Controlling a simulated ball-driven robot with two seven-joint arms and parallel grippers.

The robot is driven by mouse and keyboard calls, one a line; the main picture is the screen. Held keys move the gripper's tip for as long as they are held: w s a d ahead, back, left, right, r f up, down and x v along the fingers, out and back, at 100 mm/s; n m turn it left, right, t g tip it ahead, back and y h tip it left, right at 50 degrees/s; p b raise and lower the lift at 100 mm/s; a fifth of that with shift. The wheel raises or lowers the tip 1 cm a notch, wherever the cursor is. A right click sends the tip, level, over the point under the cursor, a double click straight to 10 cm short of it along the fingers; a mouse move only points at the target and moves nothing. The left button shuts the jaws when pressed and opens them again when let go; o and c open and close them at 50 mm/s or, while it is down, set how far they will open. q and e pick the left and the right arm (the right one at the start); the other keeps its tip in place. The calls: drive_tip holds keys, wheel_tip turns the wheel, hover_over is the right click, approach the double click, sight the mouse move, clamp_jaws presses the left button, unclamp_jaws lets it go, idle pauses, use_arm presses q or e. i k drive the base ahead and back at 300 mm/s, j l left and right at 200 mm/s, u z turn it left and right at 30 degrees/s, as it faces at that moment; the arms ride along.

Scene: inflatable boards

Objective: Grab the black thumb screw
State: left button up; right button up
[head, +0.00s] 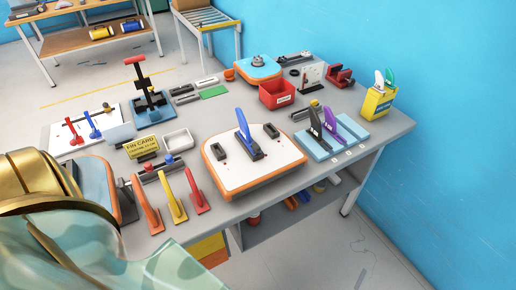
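I cannot pick out the black thumb screw with certainty in the head view; the small parts on the table are too small to tell apart. A small dark round piece (294,72) lies near the front right corner of the blue board. A dark grey knob-like part (259,60) sits on top of that blue board (246,70). Neither of my grippers shows, so nothing is seen in their hold.
The grey table (240,208) is crowded. A white board with a blue fin (242,132) is central, with a red bin (276,94) behind. Upright coloured fins (174,202) line the front left. A yellow box (376,103) stands at right. A gold and camouflage shape covers the lower left.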

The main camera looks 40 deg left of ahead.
sight(256, 148)
drive_tip(key=u, duration=0.6)
drive_tip(key=i+l+u, duration=0.15)
drive_tip(key=u, duration=0.3)
drive_tip(key=i+l+u, duration=0.1)
drive_tip(key=u, duration=0.35)
drive_tip(key=l+u, duration=0.3)
drive_tip(key=u, duration=0.15)
drive_tip(key=i+l+u, duration=0.1)
drive_tip(key=l+u, duration=0.2)
drive_tip(key=u, duration=0.15)
